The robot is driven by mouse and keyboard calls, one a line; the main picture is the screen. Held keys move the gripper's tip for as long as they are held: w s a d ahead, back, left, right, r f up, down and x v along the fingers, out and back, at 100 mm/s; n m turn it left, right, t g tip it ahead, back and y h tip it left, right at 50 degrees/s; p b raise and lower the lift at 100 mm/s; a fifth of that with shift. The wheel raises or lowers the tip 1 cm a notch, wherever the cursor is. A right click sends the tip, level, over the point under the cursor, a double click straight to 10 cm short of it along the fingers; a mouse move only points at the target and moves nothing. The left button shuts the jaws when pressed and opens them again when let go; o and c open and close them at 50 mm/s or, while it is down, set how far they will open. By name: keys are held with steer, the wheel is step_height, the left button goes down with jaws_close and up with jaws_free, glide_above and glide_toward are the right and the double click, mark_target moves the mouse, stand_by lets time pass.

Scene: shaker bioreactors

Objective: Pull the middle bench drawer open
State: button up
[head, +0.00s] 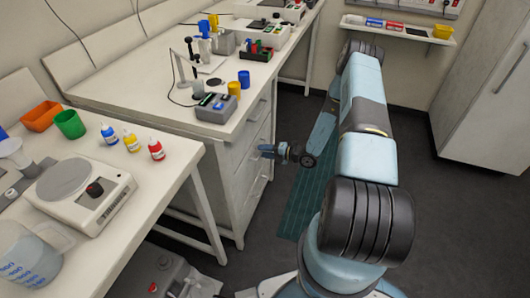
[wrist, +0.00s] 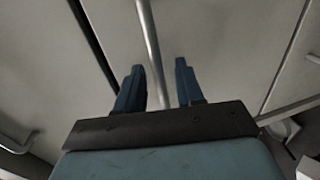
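The bench's drawer unit (head: 240,180) has pale grey fronts with bar handles, one above another. My gripper (head: 263,151) is at the front of the middle drawer, between an upper handle (head: 257,110) and a lower handle (head: 259,187). In the wrist view my gripper (wrist: 160,72) has its two blue fingers apart. A metal bar handle (wrist: 150,45) on the drawer front (wrist: 205,35) runs between them, with space visible on both sides. In the head view my gripper hides most of the middle handle. The middle drawer looks flush with its neighbours.
Dark floor (head: 405,200) with a green mat (head: 304,205) lies in front of the drawers. A nearer bench (head: 150,190) with a scale and bottles stands at the left. A tall grey cabinet (head: 485,90) stands at the right.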

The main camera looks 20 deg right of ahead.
jaws_close()
stand_by(0.6)
